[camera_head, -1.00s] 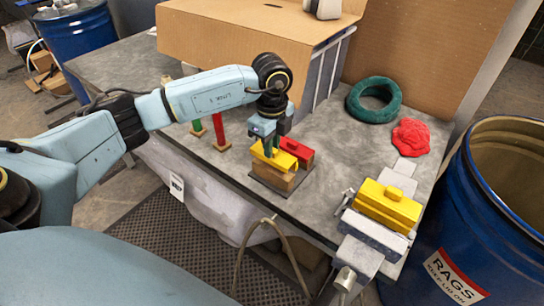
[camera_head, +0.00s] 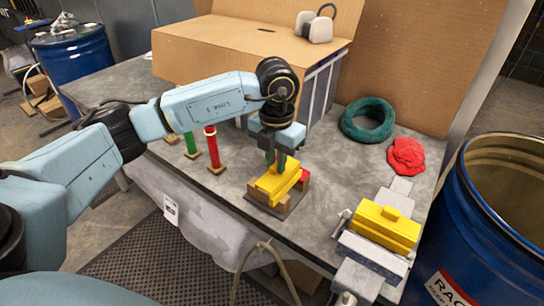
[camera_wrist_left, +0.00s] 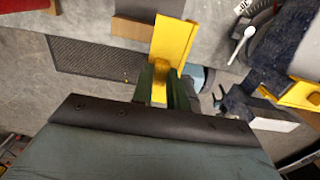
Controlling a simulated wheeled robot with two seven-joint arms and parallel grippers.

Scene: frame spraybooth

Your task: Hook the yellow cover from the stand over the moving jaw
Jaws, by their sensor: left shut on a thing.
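My left gripper (camera_head: 280,164) is shut on the top of a yellow cover (camera_head: 272,186). The cover is at the small wooden stand (camera_head: 292,202) near the table's front edge and seems raised a little; any contact is hard to tell. In the left wrist view the cover (camera_wrist_left: 168,42) extends beyond my fingers (camera_wrist_left: 165,88). A red cover (camera_head: 304,178) on the stand is mostly hidden behind it. The vise at the right has another yellow cover (camera_head: 388,228) on its far jaw. The bare grey moving jaw (camera_head: 372,256) is in front of it. My right gripper is not in view.
A green post (camera_head: 190,144) and a red post (camera_head: 213,148) stand left of the stand. A teal ring (camera_head: 368,120) and a red rag (camera_head: 407,155) lie behind the vise. A blue drum (camera_head: 500,215) is at the right edge. Table between stand and vise is clear.

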